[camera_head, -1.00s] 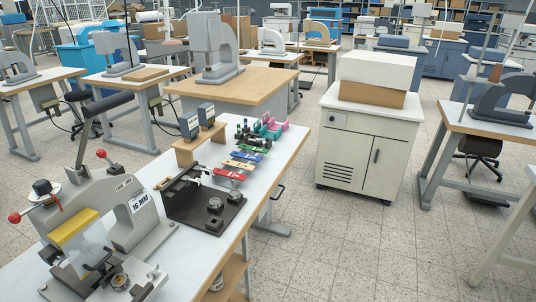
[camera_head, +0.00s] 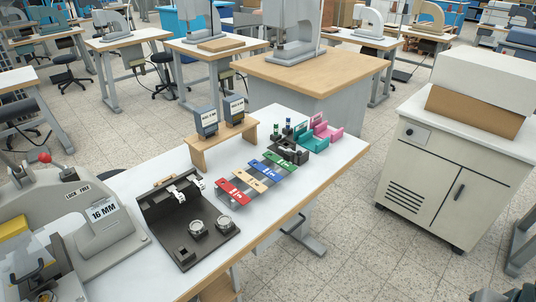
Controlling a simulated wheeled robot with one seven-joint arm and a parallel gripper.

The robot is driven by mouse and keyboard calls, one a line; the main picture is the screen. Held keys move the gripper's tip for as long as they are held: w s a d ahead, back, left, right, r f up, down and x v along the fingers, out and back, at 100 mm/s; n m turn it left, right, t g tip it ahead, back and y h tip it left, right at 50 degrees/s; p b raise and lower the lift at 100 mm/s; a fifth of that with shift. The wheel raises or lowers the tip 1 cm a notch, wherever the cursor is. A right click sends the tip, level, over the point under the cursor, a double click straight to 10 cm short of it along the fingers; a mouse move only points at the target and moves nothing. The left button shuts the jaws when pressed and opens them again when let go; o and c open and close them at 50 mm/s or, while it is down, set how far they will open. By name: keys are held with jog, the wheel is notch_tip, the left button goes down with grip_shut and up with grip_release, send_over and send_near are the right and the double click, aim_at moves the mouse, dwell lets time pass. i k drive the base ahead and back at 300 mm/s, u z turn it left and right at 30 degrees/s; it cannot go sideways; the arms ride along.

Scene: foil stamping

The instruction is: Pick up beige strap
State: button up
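The beige strap (camera_head: 250,181) lies on the white-topped workbench (camera_head: 278,222), in a slanting row of coloured straps. It lies between the red strap (camera_head: 233,193) and the blue strap (camera_head: 266,170), with the green strap (camera_head: 280,162) beyond the blue one. Only a small dark piece cut off by the bottom right corner may be part of my arm or gripper. It is far from the strap, and its fingers cannot be made out.
A black fixture plate (camera_head: 219,244) lies left of the straps. A wooden stand (camera_head: 221,141) with two labelled blocks is behind. Teal (camera_head: 314,144) and pink (camera_head: 329,132) holders stand beyond the row. A grey 16 MM press (camera_head: 100,232) is at left. A cabinet (camera_head: 452,185) stands right, across open floor.

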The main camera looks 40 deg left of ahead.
aim_at(250, 180)
jog(key=u, duration=0.7)
jog(key=i, duration=0.9)
jog(key=u, duration=1.5)
jog(key=i, duration=0.45)
jog(key=u, duration=0.4)
